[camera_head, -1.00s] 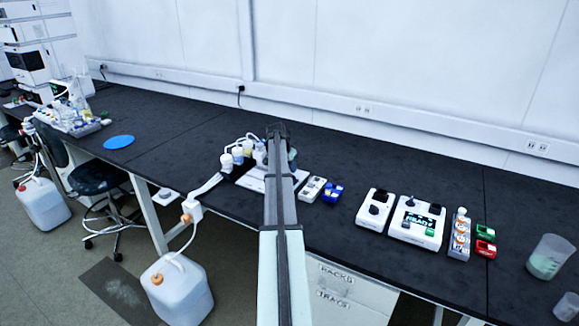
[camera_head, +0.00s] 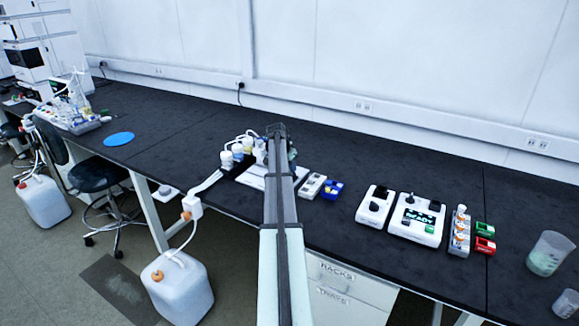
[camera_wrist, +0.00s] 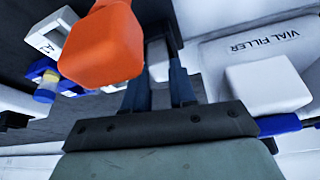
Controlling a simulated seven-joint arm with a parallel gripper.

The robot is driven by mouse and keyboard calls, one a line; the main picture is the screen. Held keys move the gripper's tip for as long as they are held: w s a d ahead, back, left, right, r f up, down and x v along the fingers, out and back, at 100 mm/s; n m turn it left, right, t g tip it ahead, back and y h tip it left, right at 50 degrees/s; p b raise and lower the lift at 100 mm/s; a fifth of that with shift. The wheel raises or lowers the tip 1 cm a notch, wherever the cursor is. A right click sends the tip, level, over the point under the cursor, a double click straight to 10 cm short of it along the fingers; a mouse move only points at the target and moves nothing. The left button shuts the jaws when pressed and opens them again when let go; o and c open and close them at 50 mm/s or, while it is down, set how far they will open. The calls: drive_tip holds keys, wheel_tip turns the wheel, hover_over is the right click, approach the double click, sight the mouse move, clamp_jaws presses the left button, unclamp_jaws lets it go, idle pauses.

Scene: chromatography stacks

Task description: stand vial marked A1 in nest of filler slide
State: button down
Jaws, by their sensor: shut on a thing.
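My gripper (camera_wrist: 160,88) shows in the wrist view with its two blue fingers close together on a small pale thing (camera_wrist: 158,68). It is probably the vial, but no A1 mark can be read. The vial filler (camera_wrist: 225,50), a white body with its name on it, is at the right, close beside the fingers. A white block (camera_wrist: 268,85) sits on its near side. The filler slide and its nest cannot be made out. In the head view my arm hides the gripper and part of the filler's white base (camera_head: 250,182).
A large orange piece (camera_wrist: 102,45) is close to the wrist camera. A blue rack (camera_head: 333,190) with pale-topped items stands right of my arm, beside a white box (camera_head: 311,186). Bottles (camera_head: 237,152) stand left. A white READY unit (camera_head: 417,219) is farther right.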

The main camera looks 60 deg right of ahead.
drive_tip(key=c, duration=0.8)
unclamp_jaws()
drive_tip(key=shift+c, duration=0.2)
drive_tip(key=shift+r, duration=0.1)
drive_tip(key=shift+r, duration=3.9)
